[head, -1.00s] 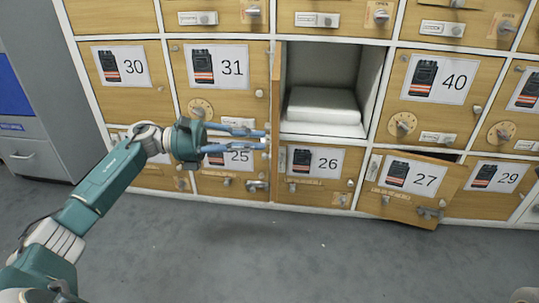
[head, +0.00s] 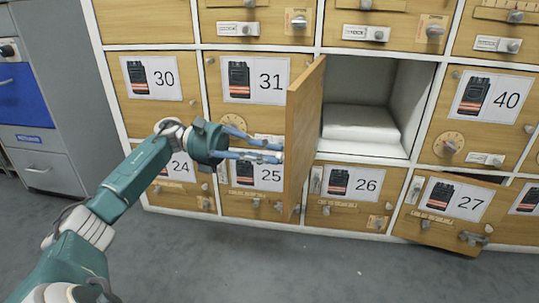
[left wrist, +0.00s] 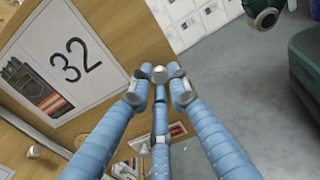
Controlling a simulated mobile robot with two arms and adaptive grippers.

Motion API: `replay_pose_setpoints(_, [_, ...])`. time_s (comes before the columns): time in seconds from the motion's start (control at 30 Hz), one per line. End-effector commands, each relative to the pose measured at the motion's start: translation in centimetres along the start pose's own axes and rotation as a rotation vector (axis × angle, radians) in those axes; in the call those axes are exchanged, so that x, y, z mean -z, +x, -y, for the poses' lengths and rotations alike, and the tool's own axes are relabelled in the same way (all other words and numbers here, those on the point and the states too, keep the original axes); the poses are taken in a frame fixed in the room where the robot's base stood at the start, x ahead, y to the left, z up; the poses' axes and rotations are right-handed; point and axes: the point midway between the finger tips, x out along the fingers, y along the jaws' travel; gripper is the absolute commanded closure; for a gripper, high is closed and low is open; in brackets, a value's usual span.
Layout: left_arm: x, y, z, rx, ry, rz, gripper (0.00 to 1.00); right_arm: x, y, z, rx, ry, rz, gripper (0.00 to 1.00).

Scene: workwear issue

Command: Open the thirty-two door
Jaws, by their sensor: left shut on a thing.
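The thirty-two door (head: 306,130) stands swung well out from its compartment (head: 398,135), hinged at its left side. In the head view I see its plain inner face; its numbered face is hidden. In the left wrist view the door (left wrist: 125,28) shows its 32 label with a radio picture. My left gripper (head: 282,152) is on the numbered side of the door. Its blue fingers (left wrist: 160,80) are closed around a small silver knob (left wrist: 160,73) on the door. My right gripper is not in view.
A white folded-looking item (head: 360,124) lies in the open compartment. Door 27 (head: 452,212) below right stands partly open. Doors 31 (head: 215,85), 26 (head: 340,210) and 40 (head: 470,125) are shut. Grey floor (head: 250,265) in front is clear.

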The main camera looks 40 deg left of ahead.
Motion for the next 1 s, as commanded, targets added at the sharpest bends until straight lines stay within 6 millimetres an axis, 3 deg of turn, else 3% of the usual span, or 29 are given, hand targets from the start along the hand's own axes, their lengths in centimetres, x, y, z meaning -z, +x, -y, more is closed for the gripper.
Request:
replay_pose_setpoints(0.03, [0.1, 0.0, -0.1, -0.002, -0.001, -0.002, 1.00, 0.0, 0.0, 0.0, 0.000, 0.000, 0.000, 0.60])
replay_pose_setpoints(0.07, [0.1, 0.0, -0.1, -0.002, -0.001, -0.001, 0.81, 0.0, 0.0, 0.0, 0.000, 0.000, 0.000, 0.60])
replay_pose_setpoints(0.17, [0.1, 0.0, -0.1, -0.002, 0.000, -0.001, 0.64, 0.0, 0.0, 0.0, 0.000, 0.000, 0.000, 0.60])
replay_pose_setpoints(0.57, [0.0, -0.8, -0.1, -0.002, 0.001, -0.001, 0.64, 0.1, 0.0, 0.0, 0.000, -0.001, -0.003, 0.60])
replay_pose_setpoints(1.0, [-0.1, -9.5, -0.1, -0.004, 0.001, 0.002, 0.64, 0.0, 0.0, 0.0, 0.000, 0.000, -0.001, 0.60])
